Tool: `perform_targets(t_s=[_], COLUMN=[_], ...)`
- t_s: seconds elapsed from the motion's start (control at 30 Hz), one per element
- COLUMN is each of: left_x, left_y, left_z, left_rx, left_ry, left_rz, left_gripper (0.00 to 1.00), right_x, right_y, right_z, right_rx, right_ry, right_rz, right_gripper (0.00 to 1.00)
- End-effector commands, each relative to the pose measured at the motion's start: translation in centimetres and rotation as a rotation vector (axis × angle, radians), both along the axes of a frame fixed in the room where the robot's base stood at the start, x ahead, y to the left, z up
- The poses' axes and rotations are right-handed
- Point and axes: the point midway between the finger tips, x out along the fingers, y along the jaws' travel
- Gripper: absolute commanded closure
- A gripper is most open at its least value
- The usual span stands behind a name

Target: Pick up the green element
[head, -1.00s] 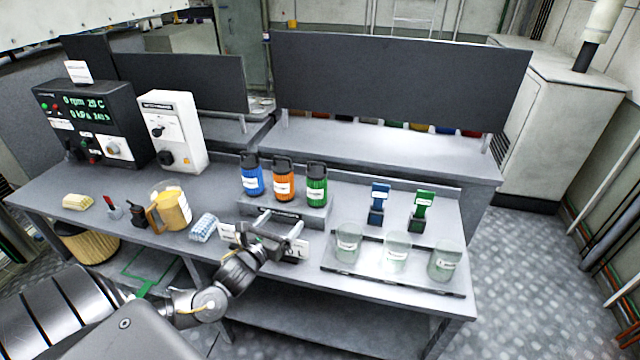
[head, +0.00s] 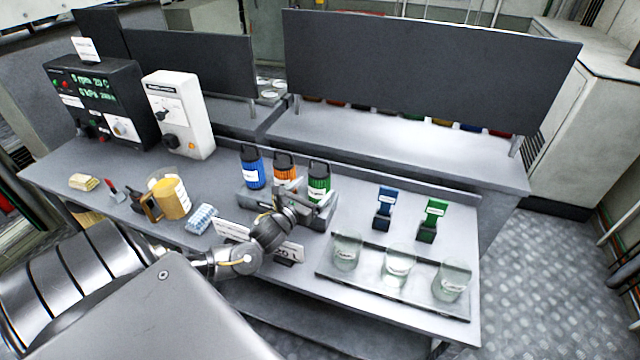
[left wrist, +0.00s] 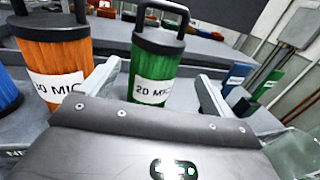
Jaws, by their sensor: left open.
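The green element (head: 319,182) is a cylinder with a dark cap and handle, standing upright at the right end of a row on a grey stand. In the left wrist view the green element (left wrist: 157,68) bears a "20 MIC" label. My left gripper (head: 306,203) is open in front of it. In the left wrist view the fingers of my left gripper (left wrist: 155,90) point toward it, one on each side, and the palm hides its lower part. I cannot tell whether a finger touches it. My right gripper is not in view.
The orange element (head: 284,167) stands close left of the green one, with the blue element (head: 252,168) beyond. A tray (head: 340,273) with glass beakers lies to the right, below blue and green holders. A yellow jug (head: 172,199) stands left.

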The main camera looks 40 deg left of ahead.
Motion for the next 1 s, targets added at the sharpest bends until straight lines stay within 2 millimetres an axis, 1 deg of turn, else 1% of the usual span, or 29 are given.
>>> perform_targets(t_s=[0.03, 0.1, 0.33, 0.57, 0.7, 0.8, 1.0], left_x=[0.7, 1.4, 2.0, 4.9, 6.5, 6.9, 6.9], left_y=[0.1, 0.2, 0.3, 1.4, 1.5, 1.5, 1.5], left_z=[0.2, 0.2, 0.1, 0.7, 0.3, 0.2, 0.2], left_rx=[0.000, -0.001, -0.001, -0.001, -0.001, -0.001, -0.001], left_ry=[-0.002, -0.001, 0.001, -0.001, 0.000, 0.000, 0.001], left_rz=[0.002, 0.001, 0.001, 0.003, 0.002, 0.000, -0.001], left_gripper=[0.13, 0.13, 0.13, 0.13, 0.13, 0.13, 0.13], right_x=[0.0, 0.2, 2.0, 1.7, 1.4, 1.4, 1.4], right_y=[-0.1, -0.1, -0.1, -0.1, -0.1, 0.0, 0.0], right_z=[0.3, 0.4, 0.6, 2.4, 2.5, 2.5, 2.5], right_rx=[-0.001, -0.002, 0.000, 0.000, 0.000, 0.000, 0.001], right_ry=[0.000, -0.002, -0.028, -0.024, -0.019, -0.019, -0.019], right_rz=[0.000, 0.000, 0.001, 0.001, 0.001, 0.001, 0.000], right_gripper=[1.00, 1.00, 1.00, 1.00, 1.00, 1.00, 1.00])
